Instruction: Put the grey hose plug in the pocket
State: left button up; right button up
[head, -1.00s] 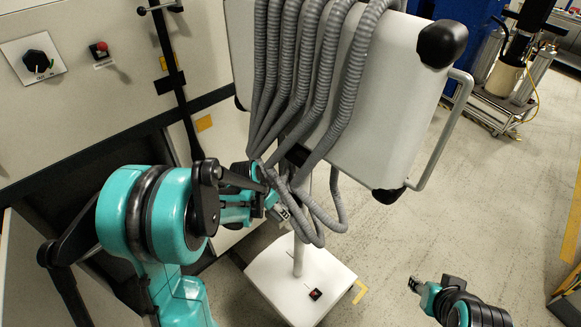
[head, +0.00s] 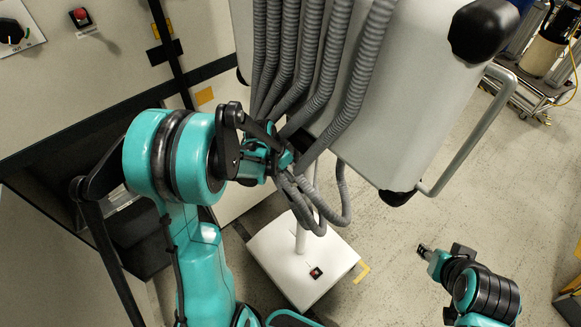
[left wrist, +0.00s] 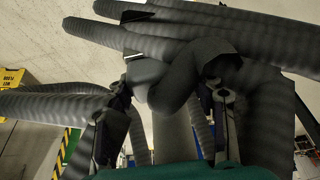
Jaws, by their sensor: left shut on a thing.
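My left gripper (head: 286,160) is among the lower ends of the grey hoses, below the white unit, in the head view. In the left wrist view its fingers (left wrist: 168,98) stand either side of a smooth grey piece, which looks like the grey hose plug (left wrist: 152,78). They are shut on it, beside a dark bent hose (left wrist: 205,68). In the head view the plug is hidden by the gripper and hoses. I cannot make out the pocket clearly. My right gripper (head: 425,252) is apart from the hoses at lower right; its jaws are too small to read.
Several ribbed grey hoses (head: 318,70) hang down the front of the white unit (head: 420,90), with loops (head: 335,212) below my left gripper. The unit's pole stands on a white base (head: 290,270). A cabinet wall (head: 110,70) is at left.

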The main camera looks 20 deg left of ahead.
aim_at(290, 179)
pick_arm(q)
jog(key=shift+f+b, duration=2.4)
jog(key=shift+f, duration=0.45)
jog(key=shift+s, duration=0.1)
jog(key=o, duration=1.3)
jog(key=shift+r, duration=0.1)
jog(key=v, duration=1.2)
